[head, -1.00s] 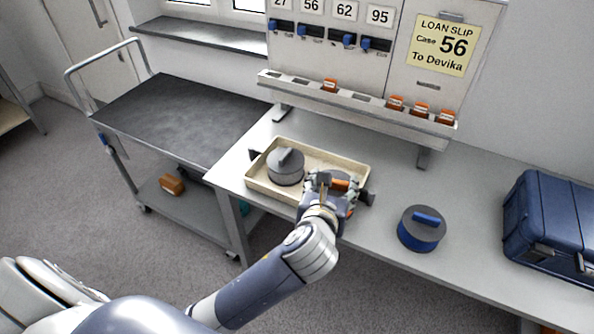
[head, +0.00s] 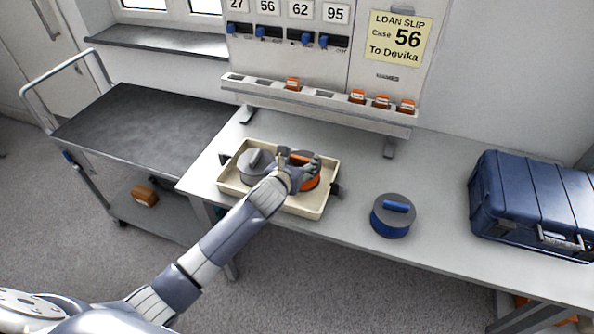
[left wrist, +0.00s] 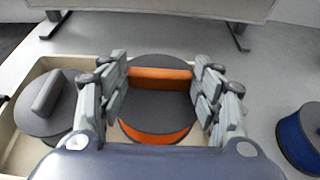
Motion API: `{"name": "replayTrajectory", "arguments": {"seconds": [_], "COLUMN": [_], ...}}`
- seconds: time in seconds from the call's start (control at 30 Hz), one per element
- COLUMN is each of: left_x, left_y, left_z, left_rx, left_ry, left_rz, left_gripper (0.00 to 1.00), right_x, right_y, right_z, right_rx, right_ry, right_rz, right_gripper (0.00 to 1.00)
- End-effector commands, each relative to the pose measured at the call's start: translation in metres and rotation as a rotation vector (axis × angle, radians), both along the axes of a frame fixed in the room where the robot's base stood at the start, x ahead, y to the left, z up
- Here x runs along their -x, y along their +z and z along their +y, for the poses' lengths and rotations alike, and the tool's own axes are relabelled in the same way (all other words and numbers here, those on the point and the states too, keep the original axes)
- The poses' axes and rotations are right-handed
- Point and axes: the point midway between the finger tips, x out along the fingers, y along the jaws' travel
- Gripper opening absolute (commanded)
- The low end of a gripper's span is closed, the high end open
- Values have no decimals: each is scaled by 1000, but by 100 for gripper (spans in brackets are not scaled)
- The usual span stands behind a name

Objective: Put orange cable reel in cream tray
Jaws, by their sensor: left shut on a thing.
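The orange cable reel (head: 306,183), dark grey on top with an orange side and handle, is in the right half of the cream tray (head: 312,211). It shows from above in the left wrist view (left wrist: 156,112). My left gripper (head: 298,163) is over it, with its fingers at both ends of the orange handle (left wrist: 160,78). It is shut on the reel. I cannot tell whether the reel's underside touches the tray floor. My right gripper is not in view.
A grey reel (head: 256,166) sits in the tray's left half. A blue reel (head: 392,216) stands on the table right of the tray. A blue case (head: 530,205) is farther right. A board with a ledge (head: 318,105) stands behind. A dark-topped cart (head: 140,125) is at left.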

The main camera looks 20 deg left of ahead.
Motion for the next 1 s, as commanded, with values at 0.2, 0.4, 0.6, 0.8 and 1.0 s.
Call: {"name": "replayTrajectory", "arguments": {"seconds": [0.2, 0.4, 0.6, 0.8, 1.0], "left_x": [0, -1, -1, 1, 1], "left_y": [-27, -35, -36, -40, -40], "left_z": [-1, -1, 0, 0, 0], "left_rx": [3, 0, 0, -1, -1], "left_ry": [1, -1, -1, 1, 1], "left_rz": [-1, -6, -5, 1, 1], "left_gripper": [0, 0, 0, 79, 79], "right_x": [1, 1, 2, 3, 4], "right_y": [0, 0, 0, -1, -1], "right_z": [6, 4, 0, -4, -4], "right_rx": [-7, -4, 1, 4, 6], "right_ry": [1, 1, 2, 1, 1], "right_rz": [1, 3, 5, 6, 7], "right_gripper": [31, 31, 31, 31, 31]}}
